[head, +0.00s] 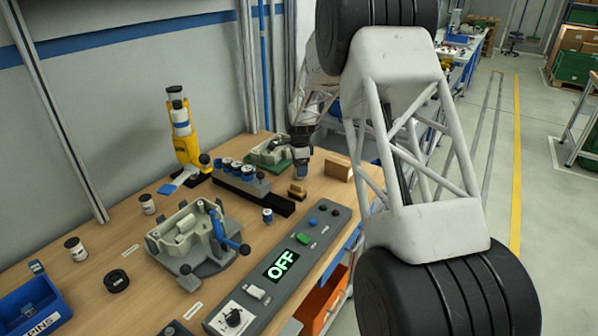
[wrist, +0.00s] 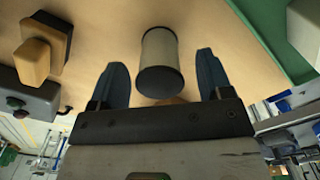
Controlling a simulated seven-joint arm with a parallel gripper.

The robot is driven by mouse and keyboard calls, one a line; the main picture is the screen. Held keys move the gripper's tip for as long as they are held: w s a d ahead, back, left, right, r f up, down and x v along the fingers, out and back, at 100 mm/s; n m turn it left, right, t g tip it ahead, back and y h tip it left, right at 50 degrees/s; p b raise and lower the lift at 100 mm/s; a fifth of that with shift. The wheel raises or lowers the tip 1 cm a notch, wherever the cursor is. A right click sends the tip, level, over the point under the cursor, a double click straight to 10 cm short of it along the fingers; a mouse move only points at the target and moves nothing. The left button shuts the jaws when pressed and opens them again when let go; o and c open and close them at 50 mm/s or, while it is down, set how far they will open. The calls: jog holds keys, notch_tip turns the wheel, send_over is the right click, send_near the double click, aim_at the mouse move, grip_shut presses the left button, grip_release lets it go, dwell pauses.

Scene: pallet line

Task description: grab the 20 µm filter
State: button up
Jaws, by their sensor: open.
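A pale cylinder with a dark end cap (wrist: 158,60), which looks like a filter, stands on the bench in the wrist view. No micron marking is readable on it, so I cannot tell if it is the 20 µm one. My gripper (wrist: 158,85) is open, with one blue finger on each side of the cylinder's near end and gaps on both sides. In the head view my gripper (head: 302,172) is low over the back of the bench and the cylinder is not clearly visible there. Several blue-topped cylinders (head: 232,167) stand in a grey rack.
A wooden-handled block (wrist: 38,60) lies left of the cylinder, and a green tray (wrist: 270,30) is at right. In the head view, a control panel (head: 325,235) reading OFF, a grey fixture (head: 185,235) and a yellow tool (head: 186,140) stand on the bench.

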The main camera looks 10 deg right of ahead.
jog(key=shift+f, duration=1.05)
jog(key=shift+c, duration=0.4)
jog(key=c, duration=1)
jog(key=shift+r, duration=5)
